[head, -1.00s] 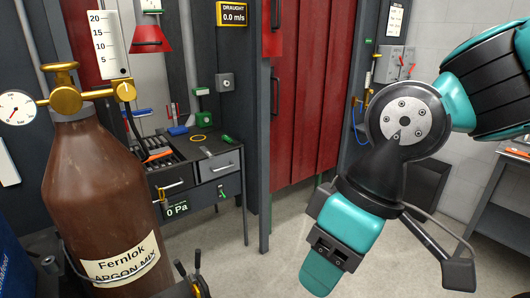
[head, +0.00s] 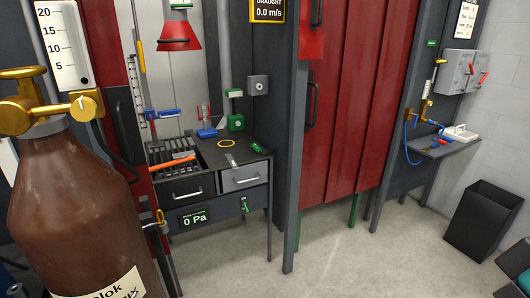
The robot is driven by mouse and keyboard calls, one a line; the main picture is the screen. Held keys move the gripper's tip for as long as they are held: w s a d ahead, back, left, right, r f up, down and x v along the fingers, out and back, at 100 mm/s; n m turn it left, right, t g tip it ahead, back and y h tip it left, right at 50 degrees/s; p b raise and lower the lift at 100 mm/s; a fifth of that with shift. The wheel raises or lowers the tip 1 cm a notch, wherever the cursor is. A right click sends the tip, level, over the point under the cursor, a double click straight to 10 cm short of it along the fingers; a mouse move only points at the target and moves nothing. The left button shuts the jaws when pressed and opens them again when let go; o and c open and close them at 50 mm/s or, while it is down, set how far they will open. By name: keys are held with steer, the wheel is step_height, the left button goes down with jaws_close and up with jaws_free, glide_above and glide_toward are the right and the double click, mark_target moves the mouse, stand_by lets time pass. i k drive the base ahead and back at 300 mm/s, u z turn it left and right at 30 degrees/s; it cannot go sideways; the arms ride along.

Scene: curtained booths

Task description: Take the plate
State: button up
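I cannot make out a plate for certain. A small grey flat piece (head: 231,160) lies on the dark top of the booth bench (head: 252,154), left of the middle in the head view, but it is too small to identify. A yellow ring (head: 226,143) lies just behind it. My gripper is out of view; only a bit of my teal arm shows at the bottom right corner.
A brown gas cylinder (head: 70,215) stands close at the left, partly in front of the bench. Red curtains (head: 345,110) hang right of the bench. A dark bin (head: 484,220) stands at the right. The middle floor (head: 340,255) is clear.

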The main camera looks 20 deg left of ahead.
mark_target(230, 157)
steer(key=z, duration=0.15)
steer(key=i, duration=1.7)
steer(key=u, duration=0.6)
steer(key=i, duration=1)
steer(key=u, duration=1.15)
steer(key=i, duration=0.7)
steer(key=u, duration=0.45)
